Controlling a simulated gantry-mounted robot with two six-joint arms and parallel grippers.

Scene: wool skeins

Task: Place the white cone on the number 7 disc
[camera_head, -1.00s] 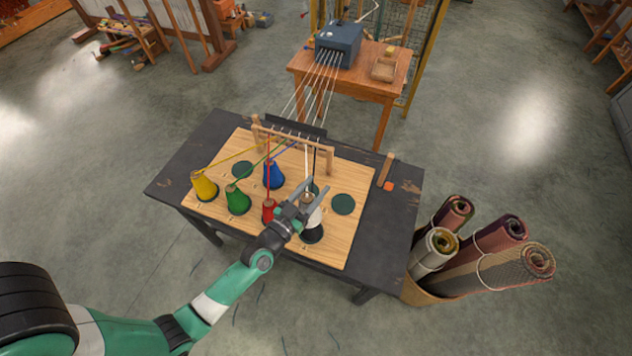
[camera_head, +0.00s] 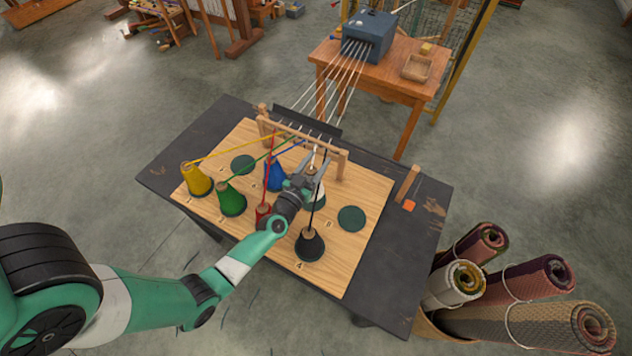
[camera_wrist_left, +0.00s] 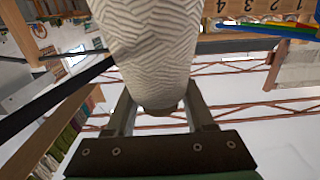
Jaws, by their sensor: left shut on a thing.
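The white cone (camera_head: 318,190) is held in my left gripper (camera_head: 314,172) above the back row of the wooden board. It appears upright, over or close to the third back-row spot, between the blue cone and the bare green disc at the right. The gripper hides much of the cone and the spot beneath it, so I cannot tell whether they touch. In the left wrist view, the cone's pale zigzag-wound body (camera_wrist_left: 155,45) sits between the two fingers (camera_wrist_left: 158,110). The number 7 cannot be read. My right gripper is not in view.
Yellow (camera_head: 196,180), green (camera_head: 231,200), red (camera_head: 262,215) and black (camera_head: 309,245) cones stand in front; the blue cone (camera_head: 274,177) stands behind. Bare discs lie at back left (camera_head: 243,165) and right (camera_head: 352,218). A wooden thread frame (camera_head: 338,158) and taut threads are close behind.

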